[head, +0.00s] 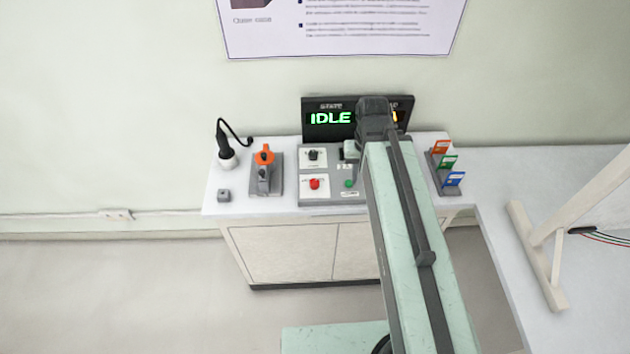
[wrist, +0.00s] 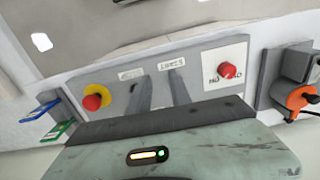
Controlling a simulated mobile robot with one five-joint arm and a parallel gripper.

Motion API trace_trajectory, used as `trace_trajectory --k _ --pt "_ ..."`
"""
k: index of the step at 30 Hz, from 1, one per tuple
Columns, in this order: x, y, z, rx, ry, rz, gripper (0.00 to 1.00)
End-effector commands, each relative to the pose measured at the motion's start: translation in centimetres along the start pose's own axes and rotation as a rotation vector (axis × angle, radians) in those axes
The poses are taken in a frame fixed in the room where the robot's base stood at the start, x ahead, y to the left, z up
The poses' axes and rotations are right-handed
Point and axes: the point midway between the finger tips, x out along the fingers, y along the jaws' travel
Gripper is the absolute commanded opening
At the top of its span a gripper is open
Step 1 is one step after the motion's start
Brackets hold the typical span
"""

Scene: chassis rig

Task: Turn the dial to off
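The control panel (head: 333,200) stands on the white bench. A black knob (head: 313,154) sits on a white plate at its back left, and a red knob (head: 314,183) sits on a white plate at its front left. The red knob also shows in the wrist view (wrist: 227,70). The labels are too small to read, so I cannot tell which knob is the dial. My gripper (wrist: 162,88) is open and empty over the panel, its fingers to the left of the red knob in the wrist view. The arm hides the panel's right part in the head view.
A display (head: 330,118) behind the panel reads IDLE. An orange-topped device (head: 264,157) and a black tool in a white holder (head: 228,161) stand left. Coloured cards (head: 448,162) stand right. A yellow-ringed red button (wrist: 93,102) sits on the panel.

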Motion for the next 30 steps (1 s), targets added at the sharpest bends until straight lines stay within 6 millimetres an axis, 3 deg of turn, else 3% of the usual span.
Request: trace_trajectory --k 1,2,5,7,10,12,15,18,25,30 --pt "0.0 -0.1 0.0 0.059 0.0 0.0 0.42" --pt "0.0 -0.1 -0.1 0.115 0.0 0.0 0.5" --pt "0.0 -0.2 -1.2 0.388 0.0 0.0 0.5" --pt "-0.2 -1.4 -2.3 0.578 0.0 0.0 0.5" --pt "-0.5 -4.7 -3.9 0.781 0.0 0.0 0.5" --pt "-0.8 -8.3 -4.7 0.849 0.0 0.0 0.5" --pt "-1.0 -11.8 -4.6 0.796 0.0 0.0 0.5" --pt "-1.1 -13.3 -4.0 0.767 0.0 0.0 0.5" --pt "-0.4 -13.4 -3.9 0.763 0.0 0.0 0.5" --pt "1.8 -13.4 -3.9 0.763 0.0 0.0 0.5"
